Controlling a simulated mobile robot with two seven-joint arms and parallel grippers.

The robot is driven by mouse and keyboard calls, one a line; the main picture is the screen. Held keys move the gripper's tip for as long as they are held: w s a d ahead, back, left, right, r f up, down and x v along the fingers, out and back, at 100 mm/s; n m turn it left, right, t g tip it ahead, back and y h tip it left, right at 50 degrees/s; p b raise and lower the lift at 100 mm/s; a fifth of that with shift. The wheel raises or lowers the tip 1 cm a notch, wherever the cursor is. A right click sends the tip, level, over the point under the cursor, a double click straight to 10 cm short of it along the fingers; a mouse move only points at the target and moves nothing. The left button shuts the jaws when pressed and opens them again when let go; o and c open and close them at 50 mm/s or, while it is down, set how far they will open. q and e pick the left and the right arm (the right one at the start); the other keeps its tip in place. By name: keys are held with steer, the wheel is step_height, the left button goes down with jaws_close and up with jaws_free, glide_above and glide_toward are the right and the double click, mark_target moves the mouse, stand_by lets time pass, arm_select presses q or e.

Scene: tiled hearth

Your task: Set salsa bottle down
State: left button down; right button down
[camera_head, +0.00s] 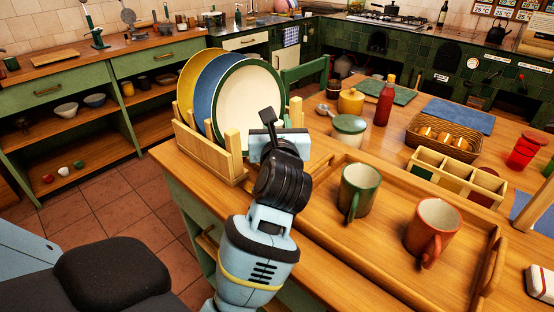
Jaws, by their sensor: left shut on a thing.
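A red bottle (386,101), likely the salsa bottle, stands upright on the wooden table beyond the tray. My left gripper (268,118) is in front of the plates in the wooden dish rack (211,148), at the near left end of the counter. It is apart from the red bottle in the picture. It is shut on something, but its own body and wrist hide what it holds. My right gripper is not in view.
A wooden tray (392,284) holds a green mug (358,190) and a red mug (433,230). A lidded jar (348,130), a yellow pot (351,101), a divided box (457,178) and a bread basket (443,137) stand around the bottle. A dark green cloth (398,93) lies behind it.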

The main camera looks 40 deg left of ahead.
arm_select(q)
step_height(320, 180, up, 10)
steer(key=shift+r+p, duration=0.1)
steer(key=shift+p, duration=0.7)
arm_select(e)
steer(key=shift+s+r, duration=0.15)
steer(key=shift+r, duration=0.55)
arm_select(q)
steer(key=shift+s, duration=0.1)
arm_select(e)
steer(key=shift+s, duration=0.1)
